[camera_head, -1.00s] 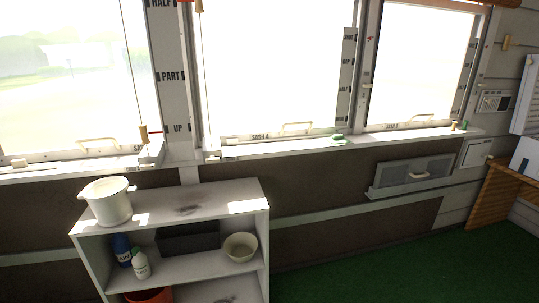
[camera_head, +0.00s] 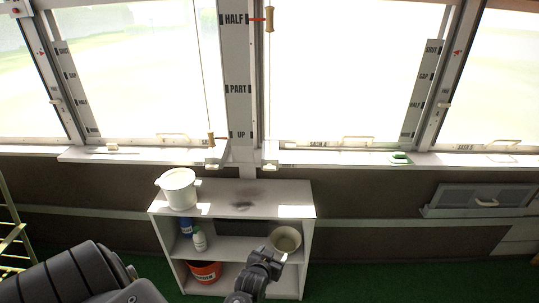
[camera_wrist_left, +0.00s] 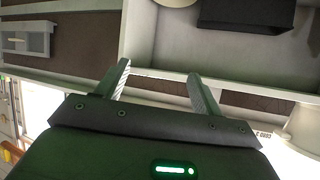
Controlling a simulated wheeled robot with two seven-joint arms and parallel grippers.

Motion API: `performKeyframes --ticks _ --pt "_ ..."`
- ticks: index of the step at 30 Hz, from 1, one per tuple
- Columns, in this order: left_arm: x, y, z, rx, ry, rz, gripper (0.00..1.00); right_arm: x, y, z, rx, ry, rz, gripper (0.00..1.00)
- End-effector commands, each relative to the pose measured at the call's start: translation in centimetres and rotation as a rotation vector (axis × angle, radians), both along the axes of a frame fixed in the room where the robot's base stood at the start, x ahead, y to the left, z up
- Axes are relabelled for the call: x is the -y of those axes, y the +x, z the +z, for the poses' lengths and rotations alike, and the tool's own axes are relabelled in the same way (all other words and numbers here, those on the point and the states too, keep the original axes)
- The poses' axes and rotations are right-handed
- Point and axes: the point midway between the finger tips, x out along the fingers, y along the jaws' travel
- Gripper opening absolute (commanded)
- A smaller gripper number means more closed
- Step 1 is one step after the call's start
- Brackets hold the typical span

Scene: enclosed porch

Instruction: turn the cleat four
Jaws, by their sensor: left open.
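No cleat carries a readable number four, so I cannot tell which is cleat four. Small pale fittings that may be cleats sit on the window sill: one at left (camera_head: 112,147), two near the middle post (camera_head: 211,164) (camera_head: 270,167). A green fitting (camera_head: 399,158) lies farther right. My left gripper (camera_head: 277,260) is in front of the low shelf, below the sill and apart from these fittings. In the left wrist view its two fingers (camera_wrist_left: 158,72) are spread with nothing between them. My right gripper is not in view.
The white shelf unit (camera_head: 244,212) stands under the sill, with a white pot (camera_head: 179,188) on top. A bowl (camera_head: 285,239), bottles (camera_head: 199,238) and an orange bucket (camera_head: 205,271) are inside. Wooden cord toggles (camera_head: 270,18) (camera_head: 211,139) hang by the labelled post (camera_head: 238,80).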

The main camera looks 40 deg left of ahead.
Motion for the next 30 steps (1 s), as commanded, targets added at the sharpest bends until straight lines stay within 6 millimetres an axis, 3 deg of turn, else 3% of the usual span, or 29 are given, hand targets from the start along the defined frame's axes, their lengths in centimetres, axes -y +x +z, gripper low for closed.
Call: performKeyframes --ticks 1,3,6,10,15,22,30 --pt "-1.4 1.9 5.6 0.08 0.013 0.054 0.67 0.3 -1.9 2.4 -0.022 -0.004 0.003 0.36" --pt "-3.3 3.8 9.6 0.184 0.044 0.123 0.67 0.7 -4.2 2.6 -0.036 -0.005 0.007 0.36" --pt "-5.3 5.5 14.1 0.3 0.085 0.209 0.67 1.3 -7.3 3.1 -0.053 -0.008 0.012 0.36" --pt "-6.8 6.6 17.9 0.399 0.126 0.289 0.67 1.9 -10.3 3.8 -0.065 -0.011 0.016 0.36" --pt "-7.6 7.0 19.8 0.454 0.155 0.338 0.67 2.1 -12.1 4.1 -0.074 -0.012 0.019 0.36" --pt "-8.1 7.4 19.6 0.462 0.16 0.343 0.67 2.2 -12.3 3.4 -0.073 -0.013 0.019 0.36" --pt "-10.7 10.9 19.3 0.466 0.161 0.341 0.67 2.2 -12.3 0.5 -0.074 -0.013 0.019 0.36"
